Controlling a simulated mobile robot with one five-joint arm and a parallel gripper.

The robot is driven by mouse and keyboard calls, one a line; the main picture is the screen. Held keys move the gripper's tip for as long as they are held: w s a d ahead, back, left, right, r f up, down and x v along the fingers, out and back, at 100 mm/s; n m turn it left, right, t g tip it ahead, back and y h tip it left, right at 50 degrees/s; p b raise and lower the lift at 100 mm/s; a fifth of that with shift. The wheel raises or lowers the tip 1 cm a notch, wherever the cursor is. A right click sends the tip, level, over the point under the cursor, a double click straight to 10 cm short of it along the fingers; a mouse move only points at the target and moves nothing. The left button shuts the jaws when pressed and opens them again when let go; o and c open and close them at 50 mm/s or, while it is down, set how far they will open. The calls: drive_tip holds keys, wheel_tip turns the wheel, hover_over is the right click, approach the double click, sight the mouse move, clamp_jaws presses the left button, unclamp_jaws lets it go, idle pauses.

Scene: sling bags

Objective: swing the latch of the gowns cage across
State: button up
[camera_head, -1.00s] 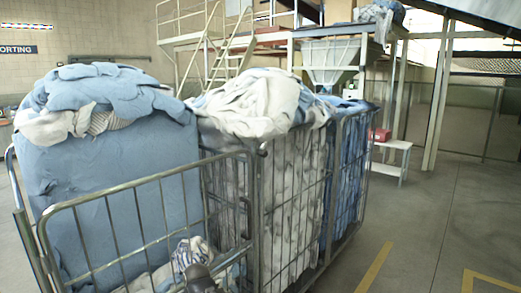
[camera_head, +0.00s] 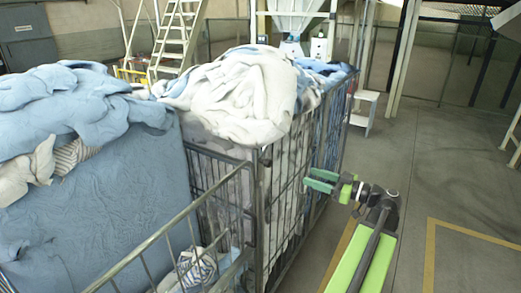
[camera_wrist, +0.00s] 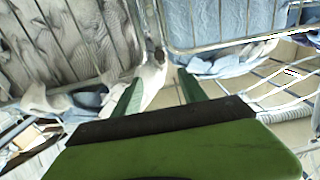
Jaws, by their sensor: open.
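A row of wire roll cages stands in front of me. The near left cage (camera_head: 150,240) holds blue linen (camera_head: 90,190) heaped above its rim. The cage behind it (camera_head: 283,200) holds white and grey linen, and blue cloth shows at the far end of the row. I cannot tell which is the gowns cage. A bent vertical bar (camera_head: 253,226) near the cage corner may be the latch. My gripper (camera_head: 312,180) is open and empty, right of the cage row. In the wrist view, its fingers (camera_wrist: 158,90) point toward a gap between two frames with a small dark part (camera_wrist: 159,55).
Yellow floor lines (camera_head: 430,250) and open grey floor lie to the right. A small white bench (camera_head: 363,110) stands beyond the cages. Steel stairs (camera_head: 177,40) and a hopper (camera_head: 292,15) are at the back. Striped cloth (camera_head: 196,268) lies low inside the near cage.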

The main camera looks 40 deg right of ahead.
sight(271, 163)
drive_tip(key=x, duration=1.7)
drive_tip(key=shift+w, duration=0.2)
drive_tip(key=shift+r, duration=0.1)
clamp_jaws()
idle(0.6)
